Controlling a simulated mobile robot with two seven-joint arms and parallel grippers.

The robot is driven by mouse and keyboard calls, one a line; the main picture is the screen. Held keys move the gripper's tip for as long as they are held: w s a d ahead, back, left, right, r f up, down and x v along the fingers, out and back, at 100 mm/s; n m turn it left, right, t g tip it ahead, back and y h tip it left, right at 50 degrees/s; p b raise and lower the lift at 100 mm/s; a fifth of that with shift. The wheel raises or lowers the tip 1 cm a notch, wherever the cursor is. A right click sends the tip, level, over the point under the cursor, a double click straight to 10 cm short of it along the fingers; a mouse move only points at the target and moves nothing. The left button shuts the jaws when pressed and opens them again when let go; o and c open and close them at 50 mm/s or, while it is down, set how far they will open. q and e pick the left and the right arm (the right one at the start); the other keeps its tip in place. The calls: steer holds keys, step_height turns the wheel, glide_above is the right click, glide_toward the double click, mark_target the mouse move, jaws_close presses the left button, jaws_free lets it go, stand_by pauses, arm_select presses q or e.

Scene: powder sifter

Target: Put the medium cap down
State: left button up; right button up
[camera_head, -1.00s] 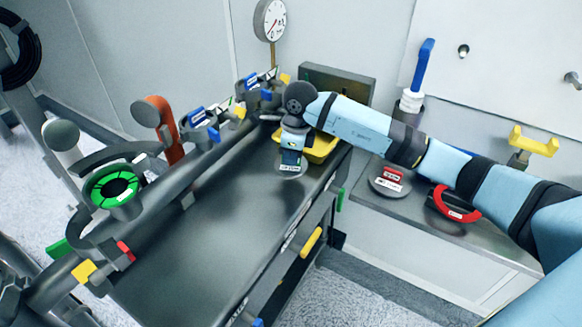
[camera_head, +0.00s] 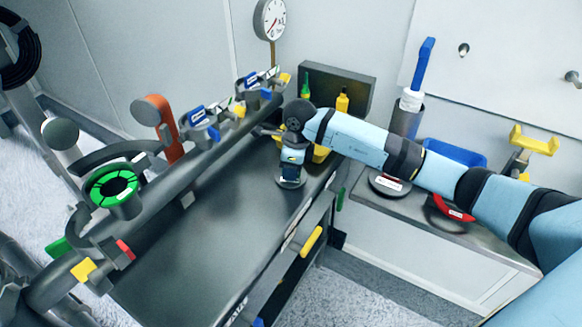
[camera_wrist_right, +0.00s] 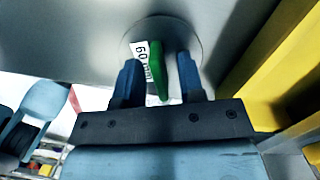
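The medium cap (camera_head: 290,183) is a round grey disc. In the right wrist view the cap (camera_wrist_right: 194,32) has a green upright handle and a white label reading about 60 mm. It appears to lie flat on the dark metal tabletop (camera_head: 215,225), near its far right edge. My right gripper (camera_head: 291,168) is directly above it. In the wrist view its two blue fingers (camera_wrist_right: 159,82) stand on either side of the green handle, with a visible gap on both sides. The handle is hidden behind the gripper in the head view. My left gripper is not in view.
A yellow tray (camera_head: 321,154) sits close beside the right gripper. A pipe assembly with a green ring (camera_head: 96,190) and clamps runs along the left. The front tabletop is clear.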

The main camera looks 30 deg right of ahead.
steer(key=shift+r, duration=0.25)
step_height(320, 180, up, 12)
steer(key=d, duration=0.1)
steer(key=shift+s+f, duration=0.15)
steer(key=shift+s, duration=0.3)
steer(key=shift+s+f, duration=0.1)
